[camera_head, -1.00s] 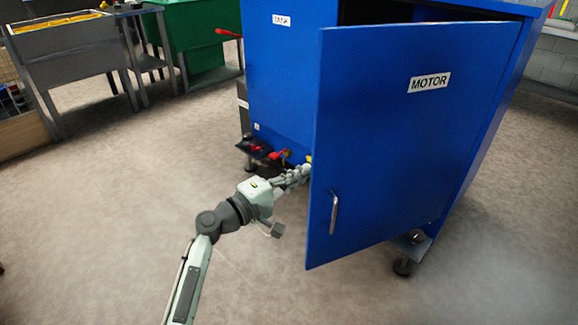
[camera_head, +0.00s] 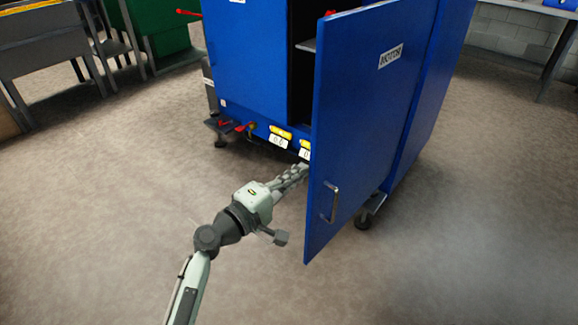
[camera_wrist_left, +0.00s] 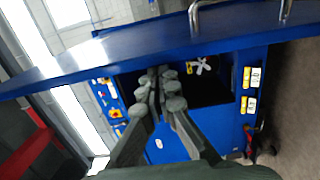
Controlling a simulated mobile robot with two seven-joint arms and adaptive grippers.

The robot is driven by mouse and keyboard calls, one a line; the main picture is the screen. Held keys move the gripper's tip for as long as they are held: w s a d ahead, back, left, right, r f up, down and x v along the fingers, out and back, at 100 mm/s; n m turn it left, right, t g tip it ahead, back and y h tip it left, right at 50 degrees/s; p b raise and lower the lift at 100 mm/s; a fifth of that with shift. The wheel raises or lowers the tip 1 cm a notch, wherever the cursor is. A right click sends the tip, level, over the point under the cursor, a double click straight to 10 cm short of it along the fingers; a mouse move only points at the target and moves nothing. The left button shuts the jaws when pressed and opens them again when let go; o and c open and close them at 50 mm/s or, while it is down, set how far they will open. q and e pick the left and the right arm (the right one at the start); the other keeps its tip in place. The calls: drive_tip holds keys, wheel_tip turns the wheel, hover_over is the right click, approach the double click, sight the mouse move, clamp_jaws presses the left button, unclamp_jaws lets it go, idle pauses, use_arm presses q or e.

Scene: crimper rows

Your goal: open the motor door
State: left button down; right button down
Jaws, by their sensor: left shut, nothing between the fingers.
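The blue motor door (camera_head: 368,105) stands swung out from the blue cabinet (camera_head: 247,75), with its MOTOR label and metal handle (camera_head: 333,202) on the outer face. A dark opening shows behind it. My left gripper (camera_head: 303,169) is shut and empty, at the inner side of the door by its free edge. In the left wrist view, the closed fingers (camera_wrist_left: 163,80) point at the door's edge (camera_wrist_left: 150,47), with the cabinet's inside behind them. Whether the fingertips touch the door I cannot tell. My right gripper is not in view.
Yellow-and-white labels (camera_head: 280,135) and red valve handles sit along the cabinet's lower front. Its casters (camera_head: 366,218) stand on the floor. Grey bins (camera_head: 48,50) and a green bin stand at the back left. The floor in front and to the right is clear.

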use_arm(q)
drive_tip(key=shift+s+d, duration=0.5)
drive_tip(key=shift+d, duration=0.1)
drive_tip(key=shift+s+d, duration=0.2)
drive_tip(key=shift+d, duration=0.05)
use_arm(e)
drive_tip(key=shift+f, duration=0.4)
use_arm(q)
drive_tip(key=shift+w, duration=0.1)
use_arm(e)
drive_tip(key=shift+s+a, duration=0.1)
